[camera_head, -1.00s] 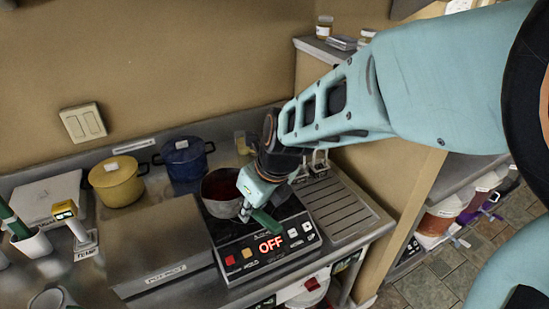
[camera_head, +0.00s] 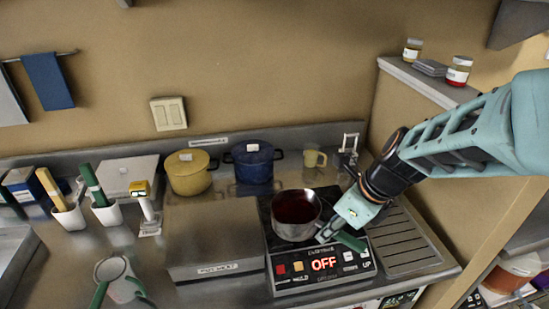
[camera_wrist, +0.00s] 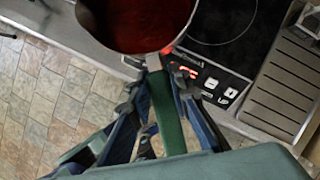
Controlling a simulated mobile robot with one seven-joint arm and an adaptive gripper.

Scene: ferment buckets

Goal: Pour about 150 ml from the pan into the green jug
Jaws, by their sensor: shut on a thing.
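The steel pan (camera_head: 297,229) holds dark red liquid and appears upright at the hob's left side in the head view. I cannot tell whether it rests on the hob or is held just above it. My gripper (camera_head: 338,229) is shut on the pan's green handle (camera_head: 351,241). In the wrist view the handle (camera_wrist: 168,115) runs between the fingers, with the pan (camera_wrist: 137,46) beyond them.
The hob panel (camera_head: 325,268) reads OFF. A grey box (camera_head: 214,228) stands left of the pan. A yellow pot (camera_head: 190,176) and a blue pot (camera_head: 253,166) stand behind.

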